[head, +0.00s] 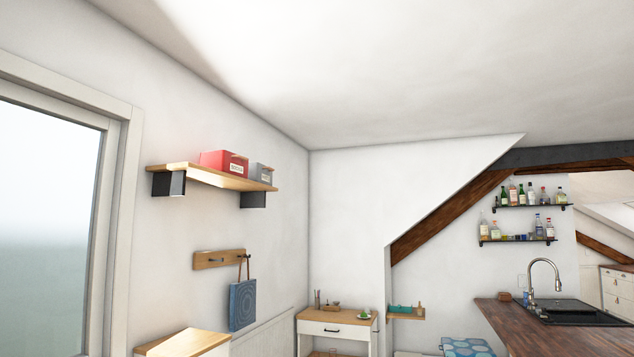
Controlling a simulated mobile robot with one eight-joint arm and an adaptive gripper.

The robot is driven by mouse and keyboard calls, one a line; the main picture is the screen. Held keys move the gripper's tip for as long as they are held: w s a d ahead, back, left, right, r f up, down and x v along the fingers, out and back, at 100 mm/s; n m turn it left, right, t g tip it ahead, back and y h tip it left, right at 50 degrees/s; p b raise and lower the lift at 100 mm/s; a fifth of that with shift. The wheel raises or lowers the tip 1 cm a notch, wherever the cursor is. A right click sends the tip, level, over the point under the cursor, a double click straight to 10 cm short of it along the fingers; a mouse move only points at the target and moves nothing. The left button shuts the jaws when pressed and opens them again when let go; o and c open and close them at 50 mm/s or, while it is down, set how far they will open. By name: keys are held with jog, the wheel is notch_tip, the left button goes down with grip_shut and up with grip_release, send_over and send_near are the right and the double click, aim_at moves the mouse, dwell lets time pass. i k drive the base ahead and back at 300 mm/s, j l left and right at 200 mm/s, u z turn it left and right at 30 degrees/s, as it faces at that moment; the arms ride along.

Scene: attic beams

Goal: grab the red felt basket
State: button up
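The red felt basket (224,162) is a box-shaped red container with a pale label on its front. It sits on a wooden wall shelf (212,177) high on the left wall. A grey basket (260,172) of similar shape stands close to its right on the same shelf. My gripper and arm are not in view.
Below the shelf are a peg rail (218,259) with a hanging blue bag (243,304) and a wood-topped cabinet (185,343). A small desk (337,327) stands in the corner. A counter with a sink (574,312) is at right. The floor is out of view.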

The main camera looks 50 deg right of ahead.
aim_at(226, 161)
jog(key=z, duration=1)
jog(key=i+l+z, duration=0.35)
jog(key=i+l, duration=0.2)
jog(key=l, duration=0.25)
jog(key=i+l+z, duration=0.4)
jog(key=i+l, duration=0.25)
jog(key=i+l+z, duration=0.35)
jog(key=i, duration=0.35)
